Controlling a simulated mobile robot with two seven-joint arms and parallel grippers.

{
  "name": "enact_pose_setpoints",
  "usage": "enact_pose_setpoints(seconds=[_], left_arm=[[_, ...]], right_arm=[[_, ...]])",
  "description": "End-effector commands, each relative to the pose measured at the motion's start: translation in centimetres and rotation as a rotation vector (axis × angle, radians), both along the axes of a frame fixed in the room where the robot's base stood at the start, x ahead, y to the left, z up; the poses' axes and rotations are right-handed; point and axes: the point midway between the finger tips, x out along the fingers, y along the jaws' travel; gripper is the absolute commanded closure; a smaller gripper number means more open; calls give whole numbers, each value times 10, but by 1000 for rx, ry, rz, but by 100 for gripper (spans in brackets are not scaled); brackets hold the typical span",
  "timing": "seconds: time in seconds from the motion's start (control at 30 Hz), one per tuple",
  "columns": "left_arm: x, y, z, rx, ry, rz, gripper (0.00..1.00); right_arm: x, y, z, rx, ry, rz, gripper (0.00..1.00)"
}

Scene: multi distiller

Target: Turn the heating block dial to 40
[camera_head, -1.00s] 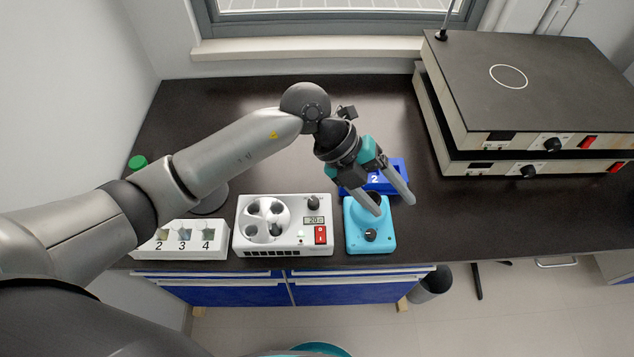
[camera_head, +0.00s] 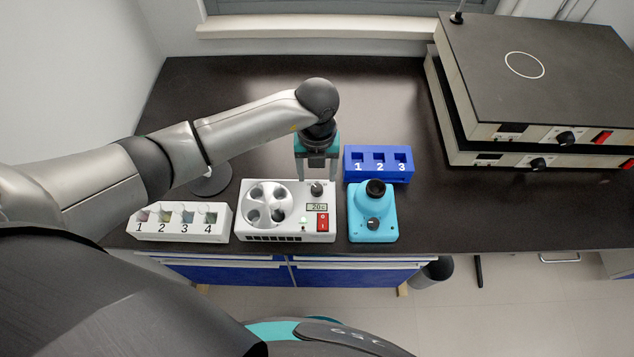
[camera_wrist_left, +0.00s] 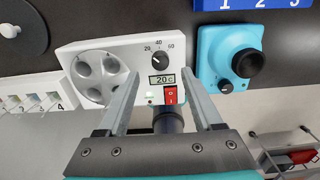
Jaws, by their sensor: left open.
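The white heating block (camera_head: 285,229) stands near the table's front edge, with a round holder with several wells on its left. Its black dial (camera_head: 316,188) is at the top right, above a display reading 20 and a red switch. In the left wrist view the fingers (camera_wrist_left: 165,85) are spread and empty. My right gripper is not in view.
A turquoise device (camera_head: 371,215) with a black top stands close right of the block. A blue rack (camera_head: 378,176) is behind it. A white numbered rack (camera_head: 180,234) is on the left. Stacked hotplates (camera_head: 545,85) fill the back right. Table behind the block is clear.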

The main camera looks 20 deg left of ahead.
Motion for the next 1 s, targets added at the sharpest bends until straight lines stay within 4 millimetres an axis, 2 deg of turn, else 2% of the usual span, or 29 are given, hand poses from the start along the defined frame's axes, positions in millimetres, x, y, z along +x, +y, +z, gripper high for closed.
enact_pose_setpoints(seconds=[0.1,0.3,0.47,0.73,1.0], left_arm=[[-1,0,-23,0,3,1,33],[0,0,-46,0,1,0,33],[0,-1,-54,-1,1,0,33],[0,-1,-54,-1,0,-1,33],[0,0,-54,-1,0,-1,62]], right_arm=[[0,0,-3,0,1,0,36],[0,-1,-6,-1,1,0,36],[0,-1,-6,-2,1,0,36],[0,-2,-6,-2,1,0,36],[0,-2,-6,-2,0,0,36]])
